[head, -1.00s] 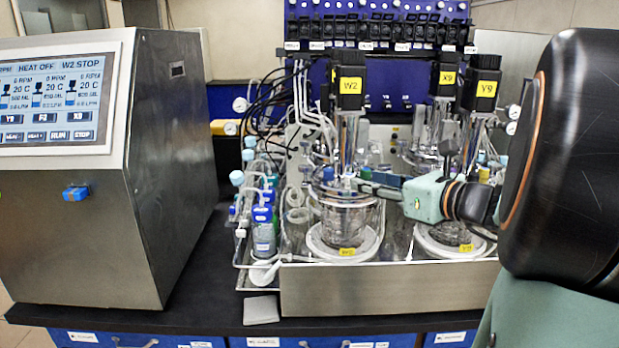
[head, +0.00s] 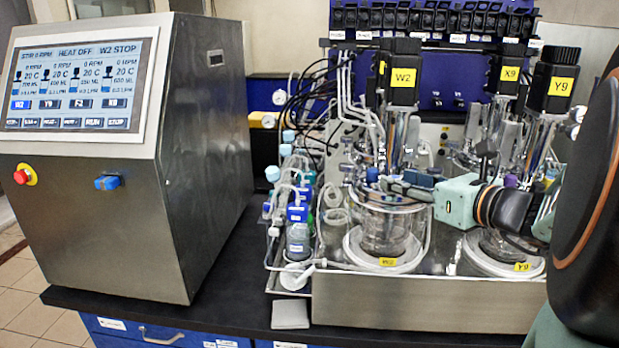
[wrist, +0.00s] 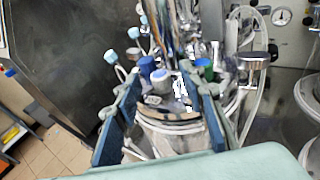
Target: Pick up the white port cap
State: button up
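In the wrist view a small cap with a pale, white to light-blue top (wrist: 160,77) stands on the lid of a glass vessel, between my gripper's fingers. It looks like the white port cap; I cannot pick it out in the head view. My gripper (wrist: 160,73) is open, with one blue finger on each side of the lid. Neither finger visibly touches the cap. In the head view my gripper (head: 408,187) reaches in from the right at lid height of the vessel labelled W2 (head: 385,222).
A dark blue cap (wrist: 147,64) stands close behind the pale cap, and a green cap (wrist: 205,67) is near the right finger. Tubing and bottles (head: 298,225) crowd the left of the vessel. The Y9 vessel (head: 508,245) stands at right. A steel control box (head: 200,150) stands far left.

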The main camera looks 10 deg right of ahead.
jog(key=c, duration=0.8)
jog(key=shift+r, duration=0.1)
